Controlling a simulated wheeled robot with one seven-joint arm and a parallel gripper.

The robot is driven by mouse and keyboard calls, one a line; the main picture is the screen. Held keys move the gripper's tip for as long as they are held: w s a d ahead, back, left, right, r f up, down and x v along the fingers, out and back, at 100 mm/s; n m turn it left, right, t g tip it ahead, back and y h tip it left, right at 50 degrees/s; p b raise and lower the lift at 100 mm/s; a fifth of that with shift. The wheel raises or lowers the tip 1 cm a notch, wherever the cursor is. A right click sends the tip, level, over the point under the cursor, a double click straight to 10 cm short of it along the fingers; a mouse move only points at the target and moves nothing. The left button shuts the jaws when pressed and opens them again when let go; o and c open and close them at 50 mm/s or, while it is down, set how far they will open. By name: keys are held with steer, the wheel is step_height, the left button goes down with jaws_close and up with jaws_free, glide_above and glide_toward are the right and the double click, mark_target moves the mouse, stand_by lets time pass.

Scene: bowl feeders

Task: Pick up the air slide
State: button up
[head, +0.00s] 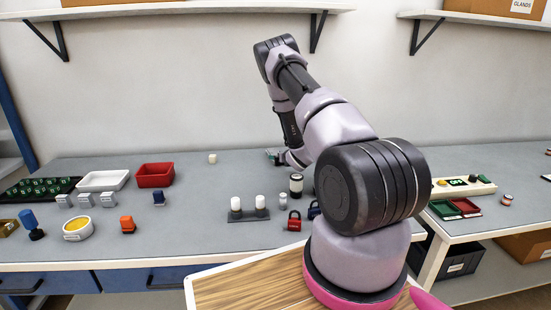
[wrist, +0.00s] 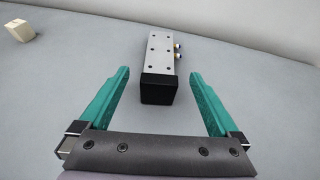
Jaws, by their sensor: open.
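The air slide (wrist: 159,58) is in the wrist view, a silver metal block with several dark holes, a black end block nearest me and small brass fittings on its right side. It lies on the grey bench top. My gripper (wrist: 160,83) is open, with its two teal fingers apart. The black end of the slide sits between the fingers in the picture, and neither finger appears to touch it. In the head view my gripper (head: 274,155) is at the back of the bench, partly hidden by my arm, and I cannot make out the slide there.
A cream block (wrist: 19,30) lies left of the slide; it also shows in the head view (head: 212,158). A red bin (head: 155,175), a white tray (head: 103,181) and two white-topped cylinders on a dark stand (head: 247,215) stand on the bench. A wall rises behind.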

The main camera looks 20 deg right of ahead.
mark_target(275, 154)
steer(key=x, duration=0.7)
steer(key=shift+s, duration=0.1)
jaws_close()
